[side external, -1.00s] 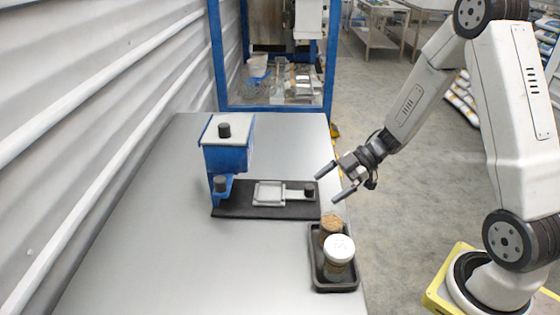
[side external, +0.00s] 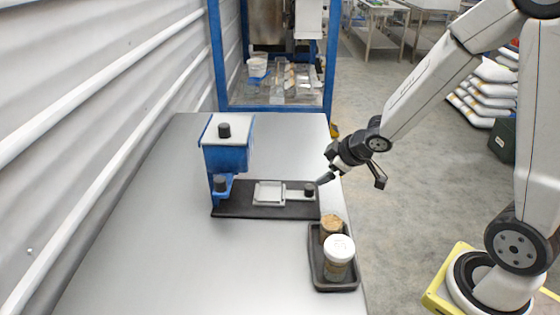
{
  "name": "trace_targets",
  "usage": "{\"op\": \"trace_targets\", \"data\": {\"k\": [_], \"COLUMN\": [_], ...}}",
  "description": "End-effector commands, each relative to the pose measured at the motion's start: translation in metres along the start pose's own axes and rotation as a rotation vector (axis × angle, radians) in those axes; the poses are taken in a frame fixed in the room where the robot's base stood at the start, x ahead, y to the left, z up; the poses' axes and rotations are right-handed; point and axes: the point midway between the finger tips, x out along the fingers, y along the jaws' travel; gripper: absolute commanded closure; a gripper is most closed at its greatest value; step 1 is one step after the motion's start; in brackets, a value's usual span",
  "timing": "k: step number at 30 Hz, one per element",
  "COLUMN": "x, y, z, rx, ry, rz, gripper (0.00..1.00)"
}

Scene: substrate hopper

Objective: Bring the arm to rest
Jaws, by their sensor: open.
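My gripper (side external: 352,181) is open and empty, above the table's right edge, up and to the right of the black base plate. Its left finger shows close to the black knob (side external: 309,188) at the slide's end; I cannot tell how far above it. The blue hopper (side external: 226,158) with a pale lid and black knob stands upright at the left end of the black base plate (side external: 240,206). A light grey slide with a square frame (side external: 269,193) lies on the plate, to the right of the hopper.
A black tray (side external: 318,279) at the table's right edge holds a cork-topped jar (side external: 331,226) and a white-lidded jar (side external: 339,250). The grey table (side external: 170,250) is clear at left and front. A corrugated wall borders its left side; a blue frame (side external: 275,108) stands behind.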

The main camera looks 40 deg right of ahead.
Motion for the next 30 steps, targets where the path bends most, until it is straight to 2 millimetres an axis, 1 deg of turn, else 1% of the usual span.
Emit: {"op": "trace_targets", "data": {"k": [5,12,18,22,30], "x": [-0.017,-0.042,-0.057,-0.062,-0.062], "y": [-0.018,-0.053,-0.079,-0.086,-0.087], "z": [0.016,0.041,0.053,0.056,0.057], "rx": [0.133,0.311,0.409,0.436,0.440], "ry": [-0.129,-0.304,-0.400,-0.427,-0.433], "rz": [0.016,-0.023,-0.073,-0.090,-0.093], "gripper": [0.00,0.00,0.00,0.00,0.00]}}
